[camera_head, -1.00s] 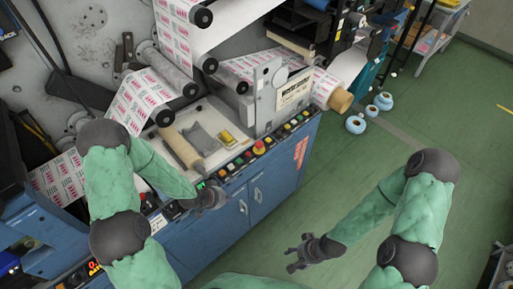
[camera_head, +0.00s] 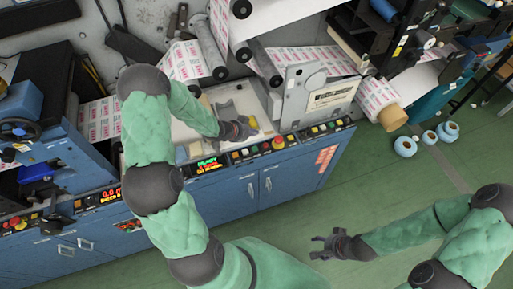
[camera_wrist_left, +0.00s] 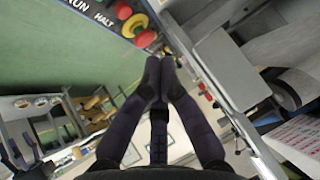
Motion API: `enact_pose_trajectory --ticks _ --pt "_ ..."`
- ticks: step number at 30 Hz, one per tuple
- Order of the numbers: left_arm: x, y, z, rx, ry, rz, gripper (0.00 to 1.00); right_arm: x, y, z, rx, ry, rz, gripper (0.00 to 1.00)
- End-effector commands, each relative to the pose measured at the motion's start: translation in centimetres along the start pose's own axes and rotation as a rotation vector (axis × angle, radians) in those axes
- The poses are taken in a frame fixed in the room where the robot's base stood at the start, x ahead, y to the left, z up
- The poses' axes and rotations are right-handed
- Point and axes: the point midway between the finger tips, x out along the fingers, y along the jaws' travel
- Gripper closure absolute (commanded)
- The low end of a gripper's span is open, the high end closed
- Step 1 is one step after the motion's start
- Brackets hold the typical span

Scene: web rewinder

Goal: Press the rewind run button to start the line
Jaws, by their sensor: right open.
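The control panel (camera_head: 262,148) is a strip of coloured buttons along the front edge of the blue cabinet, with a lit READY display (camera_head: 208,163). In the left wrist view the RUN label (camera_wrist_left: 78,6) and the HALT label (camera_wrist_left: 104,19) are at the top left, near a red mushroom button (camera_wrist_left: 135,25) on yellow. The RUN button itself cannot be made out. My left gripper (camera_head: 252,127) is above the machine bed just behind the panel; its fingers look shut and empty in the left wrist view (camera_wrist_left: 163,60). My right gripper (camera_head: 318,247) is open and empty over the floor.
An upright grey plate (camera_head: 302,92) with a label stands behind the panel, right of my left gripper. A printed web runs over rollers (camera_head: 212,48) behind.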

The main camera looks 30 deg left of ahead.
Motion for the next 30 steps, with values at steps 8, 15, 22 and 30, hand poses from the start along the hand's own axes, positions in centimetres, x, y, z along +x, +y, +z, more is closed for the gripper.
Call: enact_pose_trajectory --ticks 8,15,22,30 --pt "0.7 0.3 0.6 -0.001 0.0 0.001 1.0 0.8 0.3 -0.1 0.0 0.001 0.0 0.43" --pt "2.4 1.0 2.3 -0.003 0.0 0.001 1.0 3.0 1.1 -0.2 0.0 0.001 0.0 0.43" --pt "4.4 1.8 4.2 -0.003 0.0 0.001 1.0 5.4 1.9 -0.3 0.0 0.001 0.0 0.43" --pt "6.1 2.4 5.7 -0.002 0.0 0.0 1.0 7.2 2.6 -0.3 0.0 0.001 0.0 0.43"
